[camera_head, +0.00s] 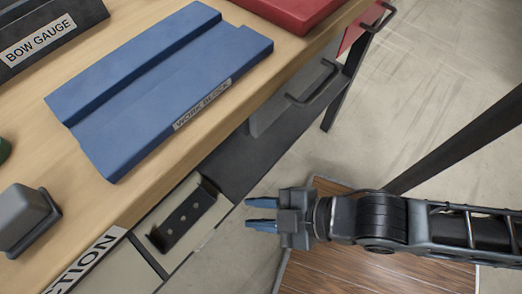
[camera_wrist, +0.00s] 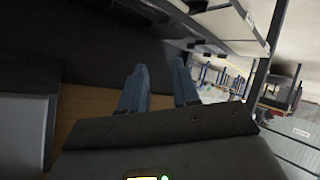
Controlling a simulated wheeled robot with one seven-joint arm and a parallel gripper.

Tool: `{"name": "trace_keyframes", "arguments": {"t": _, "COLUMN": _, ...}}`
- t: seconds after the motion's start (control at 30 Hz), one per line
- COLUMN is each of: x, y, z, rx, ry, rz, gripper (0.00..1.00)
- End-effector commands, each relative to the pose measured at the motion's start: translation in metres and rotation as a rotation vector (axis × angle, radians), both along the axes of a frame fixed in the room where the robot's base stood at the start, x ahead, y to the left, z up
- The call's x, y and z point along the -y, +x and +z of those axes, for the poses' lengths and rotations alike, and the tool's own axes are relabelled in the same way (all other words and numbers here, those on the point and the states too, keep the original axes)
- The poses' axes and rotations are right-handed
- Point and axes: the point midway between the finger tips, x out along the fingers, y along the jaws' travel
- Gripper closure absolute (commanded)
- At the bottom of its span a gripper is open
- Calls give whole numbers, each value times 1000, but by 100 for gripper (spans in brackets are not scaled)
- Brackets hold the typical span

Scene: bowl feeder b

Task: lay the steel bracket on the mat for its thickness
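A dark steel bracket (camera_head: 184,215) with several holes and an upturned end lies on a pale surface below the table's front edge in the head view. My gripper (camera_head: 262,214) is to the right of the bracket, apart from it, with its two blue fingers pointing left. In the wrist view the fingers of my gripper (camera_wrist: 159,88) stand apart with nothing between them. I cannot make out the bracket in the wrist view. I cannot tell any surface in view as the mat.
A blue block labelled WORK BLOCK (camera_head: 160,80) lies on the wooden table (camera_head: 80,190). A BOW GAUGE holder (camera_head: 45,40), a grey block (camera_head: 24,220) and a red object (camera_head: 290,10) are also there. A dark handle (camera_head: 313,85) juts from the front.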

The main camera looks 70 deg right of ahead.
Motion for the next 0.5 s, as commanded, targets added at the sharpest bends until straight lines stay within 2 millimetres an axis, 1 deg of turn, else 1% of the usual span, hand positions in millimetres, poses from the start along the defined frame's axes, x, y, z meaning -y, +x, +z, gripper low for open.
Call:
{"name": "trace_keyframes", "arguments": {"t": 0.03, "x": 15, "y": -15, "z": 17, "rx": 26, "ry": 73, "rz": -71, "gripper": 69}}
{"name": "trace_keyframes", "arguments": {"t": 0.1, "x": 31, "y": -28, "z": 43, "rx": 75, "ry": 177, "rz": -157, "gripper": 69}}
{"name": "trace_keyframes", "arguments": {"t": 0.2, "x": 49, "y": -43, "z": 76, "rx": 140, "ry": 302, "rz": -245, "gripper": 69}}
{"name": "trace_keyframes", "arguments": {"t": 0.3, "x": 61, "y": -53, "z": 100, "rx": 189, "ry": 394, "rz": -299, "gripper": 69}}
{"name": "trace_keyframes", "arguments": {"t": 0.4, "x": 67, "y": -57, "z": 115, "rx": 218, "ry": 444, "rz": -325, "gripper": 69}}
{"name": "trace_keyframes", "arguments": {"t": 0.5, "x": 69, "y": -59, "z": 120, "rx": 228, "ry": 465, "rz": -333, "gripper": 69}}
